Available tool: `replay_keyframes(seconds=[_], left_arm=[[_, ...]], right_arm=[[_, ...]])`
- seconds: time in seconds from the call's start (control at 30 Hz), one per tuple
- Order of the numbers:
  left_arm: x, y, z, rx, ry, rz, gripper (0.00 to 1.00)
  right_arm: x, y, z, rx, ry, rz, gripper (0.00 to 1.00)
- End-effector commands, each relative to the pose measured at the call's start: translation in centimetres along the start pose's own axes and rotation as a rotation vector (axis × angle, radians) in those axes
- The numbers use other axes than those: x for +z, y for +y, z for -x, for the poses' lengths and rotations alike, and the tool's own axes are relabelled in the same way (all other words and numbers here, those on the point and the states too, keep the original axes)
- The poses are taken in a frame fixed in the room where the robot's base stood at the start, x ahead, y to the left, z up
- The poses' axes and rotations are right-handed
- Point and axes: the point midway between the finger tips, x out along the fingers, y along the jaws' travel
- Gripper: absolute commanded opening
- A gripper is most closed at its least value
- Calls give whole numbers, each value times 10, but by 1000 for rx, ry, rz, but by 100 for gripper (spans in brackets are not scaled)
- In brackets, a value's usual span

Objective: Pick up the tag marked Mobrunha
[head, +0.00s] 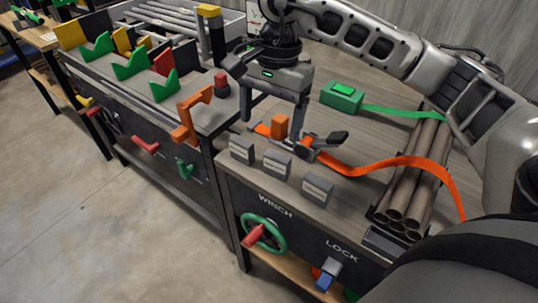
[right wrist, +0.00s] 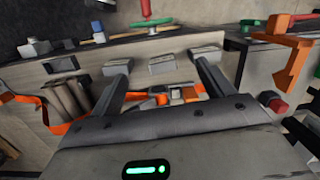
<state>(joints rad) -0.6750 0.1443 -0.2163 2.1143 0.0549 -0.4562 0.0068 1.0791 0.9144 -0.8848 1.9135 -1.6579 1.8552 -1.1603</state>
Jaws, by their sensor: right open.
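Three grey tags with pale label faces stand in a row along the front edge of the workbench: a left one (head: 242,149), a middle one (head: 277,164) and a right one (head: 317,190). Their lettering is too small to read, so I cannot tell which is Mobrunha. My right gripper (head: 272,125) is open, pointing down behind the left and middle tags, with nothing gripped. My left gripper is out of view.
An orange ratchet buckle (head: 279,126) with an orange strap (head: 400,161) lies behind the tags, near my right fingers. Brown pipes (head: 413,180) lie to the right; a green buckle (head: 342,97) is farther back. A green wheel (head: 263,233) marked WINCH is on the bench front.

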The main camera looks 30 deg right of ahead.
Motion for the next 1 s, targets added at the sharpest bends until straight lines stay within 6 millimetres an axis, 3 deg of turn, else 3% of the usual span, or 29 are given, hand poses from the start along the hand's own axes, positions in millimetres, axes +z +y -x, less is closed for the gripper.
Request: replay_keyframes(seconds=[0.07,0.17,0.6,0.87,1.0], left_arm=[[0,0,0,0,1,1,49],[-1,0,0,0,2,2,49],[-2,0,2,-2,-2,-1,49],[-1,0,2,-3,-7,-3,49],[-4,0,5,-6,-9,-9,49]], right_arm=[[-19,6,12,18,86,1,80],[-29,9,10,33,125,1,80],[-38,11,-75,33,122,1,80],[-40,10,-94,31,122,2,80],[-43,8,-114,33,119,1,80]])
